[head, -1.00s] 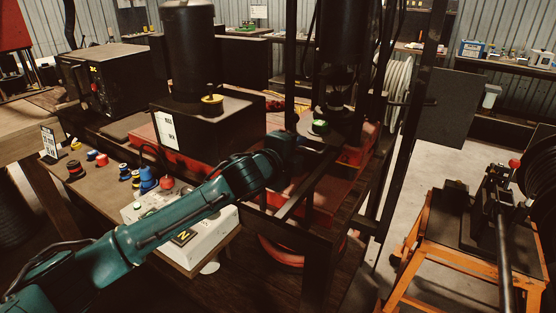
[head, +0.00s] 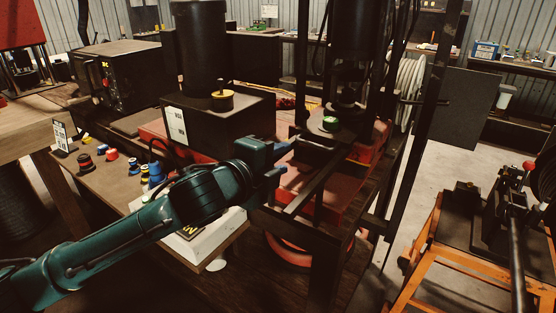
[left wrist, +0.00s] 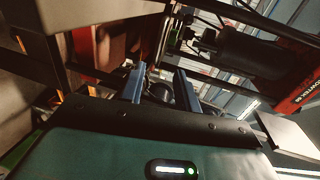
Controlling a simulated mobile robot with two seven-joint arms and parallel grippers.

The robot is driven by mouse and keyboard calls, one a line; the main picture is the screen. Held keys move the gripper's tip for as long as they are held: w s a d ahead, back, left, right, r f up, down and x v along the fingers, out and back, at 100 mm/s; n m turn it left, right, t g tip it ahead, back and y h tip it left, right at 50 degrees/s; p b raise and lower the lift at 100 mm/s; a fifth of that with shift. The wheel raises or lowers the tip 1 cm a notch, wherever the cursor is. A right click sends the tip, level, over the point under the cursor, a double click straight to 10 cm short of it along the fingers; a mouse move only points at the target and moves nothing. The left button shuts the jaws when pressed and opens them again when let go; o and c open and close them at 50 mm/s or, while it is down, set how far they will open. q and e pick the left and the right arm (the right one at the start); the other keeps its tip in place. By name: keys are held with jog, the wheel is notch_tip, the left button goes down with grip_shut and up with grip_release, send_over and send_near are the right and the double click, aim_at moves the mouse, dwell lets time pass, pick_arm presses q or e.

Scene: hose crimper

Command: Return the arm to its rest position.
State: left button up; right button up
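My left arm (head: 130,240) is teal and reaches in from the lower left in the head view. Its left gripper (head: 284,160) is in front of the black crimper press (head: 352,60), over the red base (head: 310,190) and left of the press's round lower plate. In the left wrist view, the two blue-grey fingers (left wrist: 160,86) stand apart with a gap between them. Nothing is held between them, so the gripper is open. The forearm covers part of the white control box (head: 215,230). My right gripper is not in view.
Black upright posts (head: 430,110) frame the press close to the gripper's right. A black box with a cylinder (head: 200,50) stands behind the arm. Coloured spools (head: 111,154) lie on the left bench. An orange stand (head: 425,265) is at right, with open floor between.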

pick_arm(q)
jog(key=s+a+f+n+g+y, duration=0.1)
jog(key=s+a+f+n+y, duration=0.1)
jog(key=s+a+f+n, duration=0.35)
jog(key=s+a+f+n+g+y, duration=0.25)
jog(key=s+f+n, duration=0.45)
jog(key=f, duration=0.4)
jog(key=s+a+f+n+g+y, duration=0.25)
jog(key=s+a+f+n, duration=0.35)
jog(key=s, duration=0.3)
jog(key=s+a+f+n+g+y, duration=0.25)
jog(key=s+a+f+n, duration=0.25)
jog(key=s+a, duration=0.4)
jog(key=w+d+f+m+t+h+p, duration=0.1)
jog(key=w+d+f+t+h, duration=0.2)
jog(key=w+d+f+t, duration=0.3)
jog(key=shift+w+d+h, duration=0.15)
jog(key=shift+d+h, duration=0.2)
jog(key=shift+d, duration=0.05)
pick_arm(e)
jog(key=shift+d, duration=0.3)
pick_arm(q)
jog(key=shift+t, duration=0.25)
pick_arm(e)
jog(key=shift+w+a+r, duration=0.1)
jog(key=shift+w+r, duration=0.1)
